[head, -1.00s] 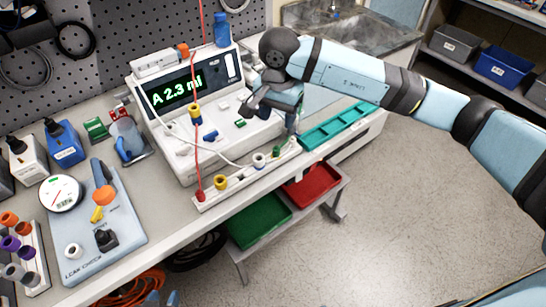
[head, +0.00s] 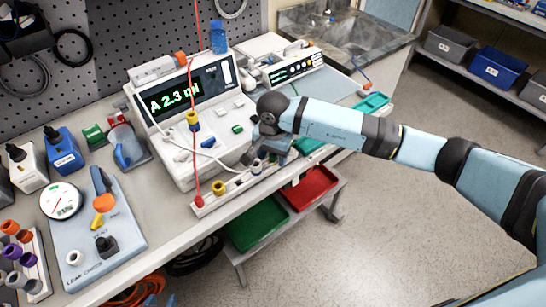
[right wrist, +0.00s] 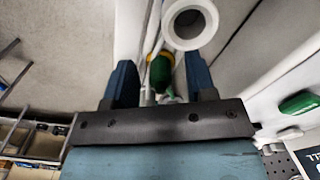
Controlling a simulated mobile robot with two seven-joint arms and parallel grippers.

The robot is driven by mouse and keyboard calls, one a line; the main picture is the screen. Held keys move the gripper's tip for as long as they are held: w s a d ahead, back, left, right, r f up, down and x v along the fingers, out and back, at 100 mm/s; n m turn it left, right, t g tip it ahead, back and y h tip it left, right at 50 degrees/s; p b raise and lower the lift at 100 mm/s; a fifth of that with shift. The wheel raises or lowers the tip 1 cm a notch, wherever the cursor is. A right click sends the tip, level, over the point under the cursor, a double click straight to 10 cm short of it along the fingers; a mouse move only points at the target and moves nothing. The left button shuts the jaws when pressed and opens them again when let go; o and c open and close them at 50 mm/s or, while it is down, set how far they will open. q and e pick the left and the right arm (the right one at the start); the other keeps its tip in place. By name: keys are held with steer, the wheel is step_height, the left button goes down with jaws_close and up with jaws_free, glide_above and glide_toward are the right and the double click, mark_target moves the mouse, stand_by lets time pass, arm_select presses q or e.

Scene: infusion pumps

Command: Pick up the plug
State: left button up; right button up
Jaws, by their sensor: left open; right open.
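A white strip (head: 208,203) along the front edge of the bench holds several small plugs or caps. A yellow one (head: 218,187) and a white one with a grey centre (head: 257,166) show in the head view. My right gripper (head: 268,152) is low over the strip's right part, hiding what is there. In the right wrist view its fingers (right wrist: 160,82) are open, with a green and yellow plug (right wrist: 160,68) seen between them and a white ring-shaped one (right wrist: 188,22) just beyond. Contact cannot be told. My left gripper (head: 160,301) shows only blue tips at the bottom edge.
The pump (head: 180,100) reading "A 2.3 ml" stands behind the strip, with a white tube and red line crossing it. Green (head: 258,222) and red (head: 312,187) trays lie below the bench edge. A leak checker (head: 85,262) is at left.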

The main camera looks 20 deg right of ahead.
jaws_close()
